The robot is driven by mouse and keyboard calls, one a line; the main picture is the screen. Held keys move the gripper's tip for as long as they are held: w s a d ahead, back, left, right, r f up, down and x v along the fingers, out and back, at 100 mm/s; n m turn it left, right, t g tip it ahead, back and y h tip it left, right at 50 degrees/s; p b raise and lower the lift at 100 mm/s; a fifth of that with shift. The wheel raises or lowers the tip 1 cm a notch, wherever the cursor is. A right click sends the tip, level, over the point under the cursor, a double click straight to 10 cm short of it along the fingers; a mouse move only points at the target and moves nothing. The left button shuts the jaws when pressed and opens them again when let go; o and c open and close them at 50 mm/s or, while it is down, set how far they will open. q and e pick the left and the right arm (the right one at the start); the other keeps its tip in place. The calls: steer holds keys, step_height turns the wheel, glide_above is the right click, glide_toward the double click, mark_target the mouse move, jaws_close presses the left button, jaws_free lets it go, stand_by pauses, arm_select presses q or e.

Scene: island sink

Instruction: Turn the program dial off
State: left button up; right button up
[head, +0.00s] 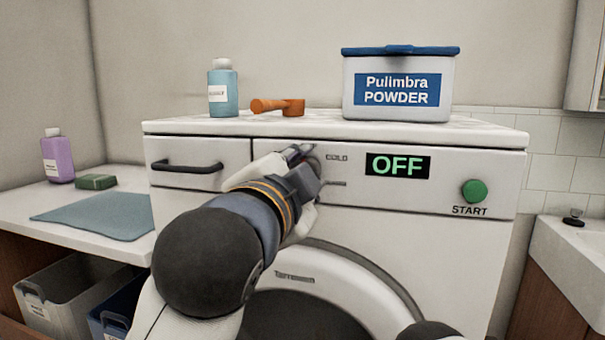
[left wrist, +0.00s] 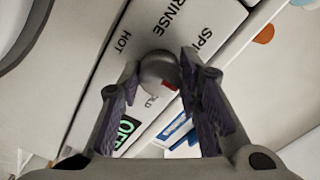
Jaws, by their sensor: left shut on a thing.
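The washing machine (head: 400,235) has a front panel whose display (head: 398,165) reads OFF in green. The program dial (left wrist: 159,68) is a round grey knob, seen in the left wrist view with HOT, RINSE and SPIN lettering around it and a red mark beside it. My left gripper (head: 311,165) reaches the panel left of the display and mostly hides the dial in the head view. In the left wrist view its fingers (left wrist: 160,62) are on either side of the dial and shut on it. My right gripper is not in view.
A green START button (head: 473,191) is at the panel's right and a drawer with a black handle (head: 187,166) at its left. A blue bottle (head: 222,88), an orange scoop (head: 280,106) and a powder box (head: 400,82) stand on top. A sink (head: 575,245) is at right.

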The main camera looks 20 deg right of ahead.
arm_select(q)
steer(key=o, duration=1.1)
steer(key=shift+o, duration=0.2)
steer(key=v, duration=1.2)
